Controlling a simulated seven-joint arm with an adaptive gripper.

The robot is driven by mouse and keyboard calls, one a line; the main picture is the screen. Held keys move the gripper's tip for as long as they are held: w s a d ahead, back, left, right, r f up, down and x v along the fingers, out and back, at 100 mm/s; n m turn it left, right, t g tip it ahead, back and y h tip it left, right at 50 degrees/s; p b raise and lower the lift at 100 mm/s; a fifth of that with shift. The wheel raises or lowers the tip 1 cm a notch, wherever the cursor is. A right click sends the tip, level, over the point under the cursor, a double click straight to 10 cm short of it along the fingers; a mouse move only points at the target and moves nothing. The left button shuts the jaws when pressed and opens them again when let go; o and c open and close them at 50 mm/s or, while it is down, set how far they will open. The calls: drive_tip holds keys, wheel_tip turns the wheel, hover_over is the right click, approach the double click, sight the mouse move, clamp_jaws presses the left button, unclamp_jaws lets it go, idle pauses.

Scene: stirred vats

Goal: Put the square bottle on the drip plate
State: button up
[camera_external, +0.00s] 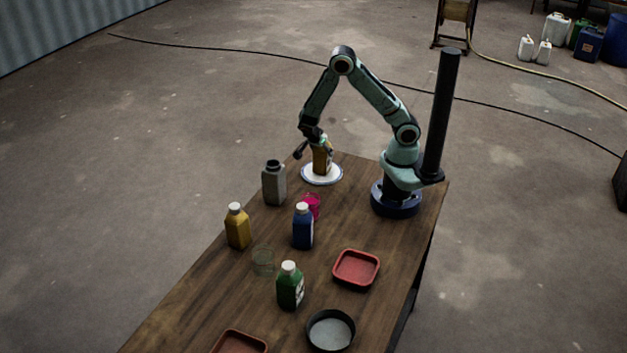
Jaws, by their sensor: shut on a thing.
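An amber-brown square bottle (321,162) is upright at the far end of the table, held in my gripper (318,146). My gripper is shut on it near its top, and the fingers partly hide its upper part. The bottle is over the middle of a round white plate with a blue rim (308,175), which looks like the drip plate. Its base appears at the plate's surface, but I cannot tell whether it touches.
A grey open-topped bottle (273,187) stands close to the plate. A yellow bottle (238,229), blue bottle (303,229), pink cup (313,205), clear glass (263,261) and green bottle (290,289) stand nearer. Red trays (355,268) and a black round pan (331,331) lie at the front.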

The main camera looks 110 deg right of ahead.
drive_tip(key=shift+f, duration=0.1)
drive_tip(key=o, duration=1.3)
drive_tip(key=shift+c, duration=0.2)
drive_tip(key=w+a+r+n+t+y, duration=0.1)
drive_tip(key=w+a+r+n, duration=0.1)
drive_tip(key=a+r+n, duration=0.3)
drive_tip(key=w+a+r+t, duration=0.1)
drive_tip(key=w+a+r, duration=0.25)
drive_tip(key=r, duration=0.35)
drive_tip(key=s+a+r+n+t+y, duration=0.1)
drive_tip(key=s+a+r+n+y, duration=0.1)
drive_tip(key=s+a+n, duration=0.3)
drive_tip(key=s+a+r+n+t+y, duration=0.1)
drive_tip(key=s+a+n, duration=0.4)
drive_tip(key=a+n, duration=0.6)
wheel_tip(320, 180, up, 2)
drive_tip(key=n+y, duration=0.1)
drive_tip(key=n, duration=0.7)
drive_tip(key=shift+s+a+t, duration=0.2)
drive_tip(key=shift+s+t, duration=0.15)
drive_tip(key=shift+t, duration=0.05)
